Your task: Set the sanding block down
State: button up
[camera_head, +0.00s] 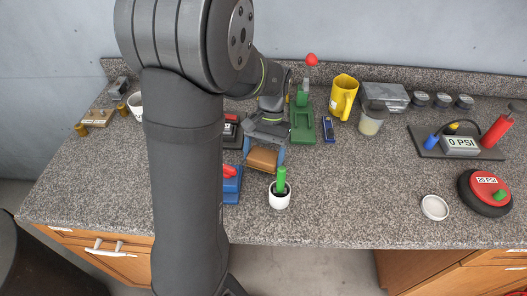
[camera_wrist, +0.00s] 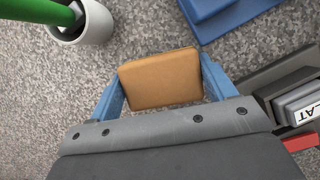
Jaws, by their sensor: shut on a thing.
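The sanding block (camera_head: 262,159) is a tan-brown rectangular block. It also shows in the wrist view (camera_wrist: 161,78), between the two blue fingers. My gripper (camera_head: 265,156) is shut on it, with one blue finger against each side. The block is over the speckled grey counter (camera_head: 340,205). I cannot tell whether its underside touches the counter.
A white cup (camera_head: 279,199) with a green handle stands close in front of the block. A blue item with a red part (camera_head: 231,185) lies to the left. A green device (camera_head: 302,122) and a yellow jug (camera_head: 343,97) stand behind.

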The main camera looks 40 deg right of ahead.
jog(key=shift+f, duration=0.1)
jog(key=shift+f, duration=0.65)
jog(key=shift+f, duration=0.25)
dwell(0.4)
jog(key=o, duration=1)
jog(key=v, duration=1.7)
jog(key=shift+r, duration=0.2)
